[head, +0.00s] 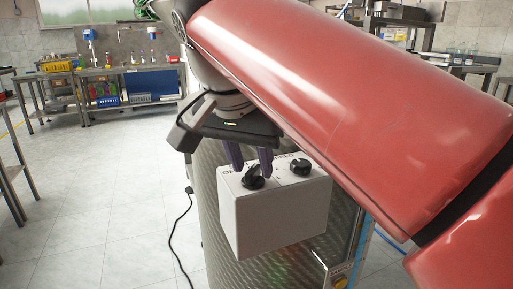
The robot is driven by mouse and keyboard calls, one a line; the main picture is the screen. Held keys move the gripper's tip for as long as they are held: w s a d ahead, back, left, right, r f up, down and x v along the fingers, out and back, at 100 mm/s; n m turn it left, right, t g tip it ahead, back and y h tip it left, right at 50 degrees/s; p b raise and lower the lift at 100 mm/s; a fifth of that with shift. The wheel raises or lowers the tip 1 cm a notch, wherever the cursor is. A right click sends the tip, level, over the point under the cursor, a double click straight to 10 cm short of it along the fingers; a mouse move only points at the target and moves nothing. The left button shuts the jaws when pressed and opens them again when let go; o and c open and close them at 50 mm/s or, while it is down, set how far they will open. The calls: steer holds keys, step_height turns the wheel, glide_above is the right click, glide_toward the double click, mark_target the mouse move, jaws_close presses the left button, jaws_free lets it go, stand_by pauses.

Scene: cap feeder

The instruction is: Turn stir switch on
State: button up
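A white control box (275,220) has two black rotary knobs on its sloping top. The left knob (253,178) sits beside lettering that begins with "O" and is partly hidden; I take this knob for the stir switch. The right knob (300,167) is near lettering that is also partly covered. My gripper (252,171) points down over the left knob. Its two dark purple fingers are spread apart, one tip behind and left of the knob, the other at its right edge. I cannot tell whether either finger touches it.
The box is fixed to a large patterned metal drum (222,215). A black cable (174,235) hangs to the floor at its left. My red arm covers the right side. Benches with lab items (105,72) stand at the back left, and the tiled floor (90,200) is clear.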

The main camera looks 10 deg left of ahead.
steer(key=v, duration=0.7)
steer(key=shift+s+r, duration=0.1)
